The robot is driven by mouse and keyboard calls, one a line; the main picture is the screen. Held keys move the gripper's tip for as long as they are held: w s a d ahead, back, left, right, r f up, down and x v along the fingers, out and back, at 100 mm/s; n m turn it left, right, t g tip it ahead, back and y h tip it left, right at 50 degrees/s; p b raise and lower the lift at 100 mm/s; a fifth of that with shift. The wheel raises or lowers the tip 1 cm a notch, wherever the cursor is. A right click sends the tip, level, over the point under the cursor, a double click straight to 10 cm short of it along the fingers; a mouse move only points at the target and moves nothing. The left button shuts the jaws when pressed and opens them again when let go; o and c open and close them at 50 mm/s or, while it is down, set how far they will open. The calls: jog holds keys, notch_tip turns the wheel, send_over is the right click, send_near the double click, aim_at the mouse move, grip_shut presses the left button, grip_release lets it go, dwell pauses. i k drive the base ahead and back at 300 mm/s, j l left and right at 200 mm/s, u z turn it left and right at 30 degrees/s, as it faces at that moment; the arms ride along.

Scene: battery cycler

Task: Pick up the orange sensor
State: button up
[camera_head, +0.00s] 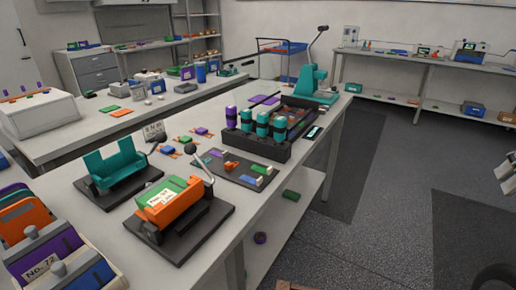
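A small orange piece (231,166) that may be the orange sensor lies on a flat dark board (228,176) on the near workbench. Small green and blue pieces (258,169) lie on the same board. Other orange things are in view, including a large orange block (176,211) in a black fixture, so I cannot tell for sure which one is the sensor. My gripper cannot be made out in this view.
A black rack (258,146) with purple and teal cylinders stands right behind the board. A teal holder (118,171) and a levered fixture stand to its left. A teal press (314,82) stands at the far end. Grey floor (370,200) on the right is open.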

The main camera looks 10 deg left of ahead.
aim_at(228, 166)
jog(key=i+l+u, duration=0.35)
jog(key=u, duration=0.15)
jog(key=i+l+u, duration=0.35)
jog(key=l+u, duration=0.15)
jog(key=u, duration=1.25)
